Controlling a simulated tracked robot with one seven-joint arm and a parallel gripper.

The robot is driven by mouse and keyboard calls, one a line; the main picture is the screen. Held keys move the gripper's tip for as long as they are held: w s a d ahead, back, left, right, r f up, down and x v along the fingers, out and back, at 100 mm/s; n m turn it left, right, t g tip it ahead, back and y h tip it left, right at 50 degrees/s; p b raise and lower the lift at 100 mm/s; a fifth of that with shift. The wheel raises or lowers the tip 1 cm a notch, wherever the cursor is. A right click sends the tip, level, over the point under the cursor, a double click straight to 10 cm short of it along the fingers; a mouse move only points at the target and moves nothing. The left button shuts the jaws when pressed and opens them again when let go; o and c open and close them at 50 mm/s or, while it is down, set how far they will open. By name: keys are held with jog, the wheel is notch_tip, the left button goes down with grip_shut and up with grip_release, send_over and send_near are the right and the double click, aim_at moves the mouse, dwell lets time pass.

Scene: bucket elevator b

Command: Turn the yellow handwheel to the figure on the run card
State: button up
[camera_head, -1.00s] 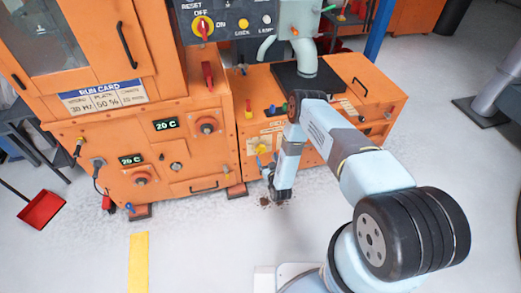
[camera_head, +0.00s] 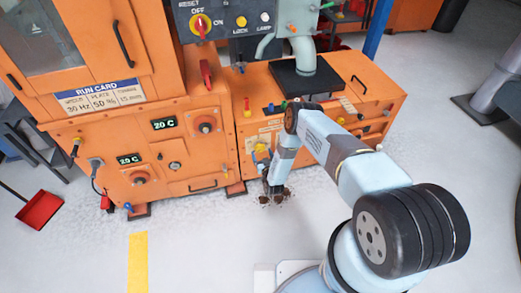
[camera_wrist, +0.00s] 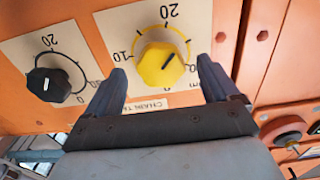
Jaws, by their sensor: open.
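The yellow handwheel (camera_wrist: 160,66) is a knob on a pale dial plate, with figures 10 and 20 readable. Its dark pointer mark slants to the upper right in the wrist view; the exact reading is unclear. It shows small in the head view (camera_head: 261,149). My gripper (camera_wrist: 160,82) is open, with one finger on each side of the handwheel; I cannot tell whether they touch it. My gripper (camera_head: 270,182) is low before the orange cabinet in the head view. The run card (camera_head: 100,97) reads 30 Hz and 50 %; its third figure looks like 15.
A black knob (camera_wrist: 48,84) on its own dial is left of the handwheel in the wrist view. The orange cabinet (camera_head: 345,80) stands beside the machine. The floor before it is mostly clear, with dark crumbs (camera_head: 283,198) near my gripper.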

aim_at(260, 150)
jog(key=shift+x, duration=2)
jog(key=c, duration=1)
jog(key=shift+n, duration=0.3)
